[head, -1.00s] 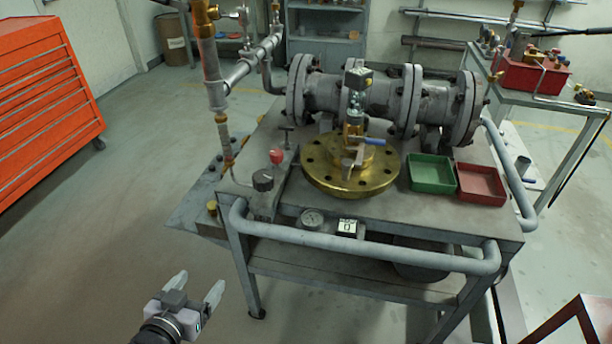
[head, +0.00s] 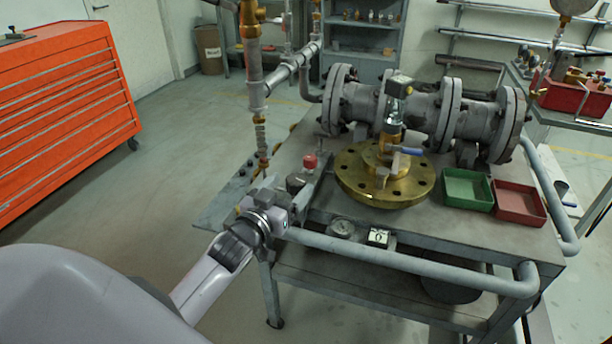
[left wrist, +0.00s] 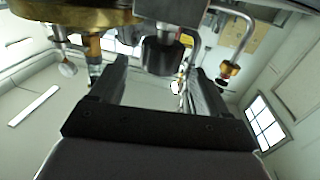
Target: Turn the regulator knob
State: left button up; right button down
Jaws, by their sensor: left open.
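The black regulator knob (left wrist: 160,55) shows in the left wrist view, in the upper middle, between my two open fingers as seen from there. Whether the fingers surround it or are still short of it I cannot tell. My left gripper (left wrist: 159,68) is open and empty. In the head view my left gripper (head: 284,196) is at the table's left front corner, beside the red knob (head: 310,161), and hides most of the black knob. My right gripper is in neither view.
The brass flange (head: 360,190) with a blue-handled valve stands right of my gripper. A grey rail (head: 400,258) runs along the table's front. A vertical pipe (head: 254,90) rises behind. Green (head: 466,190) and red (head: 520,203) trays sit at the right.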

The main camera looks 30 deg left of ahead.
aim_at(300, 175)
pick_arm(q)
jog(key=shift+w+a, duration=0.2)
jog(key=shift+w, duration=2.55)
jog(key=c, duration=0.9)
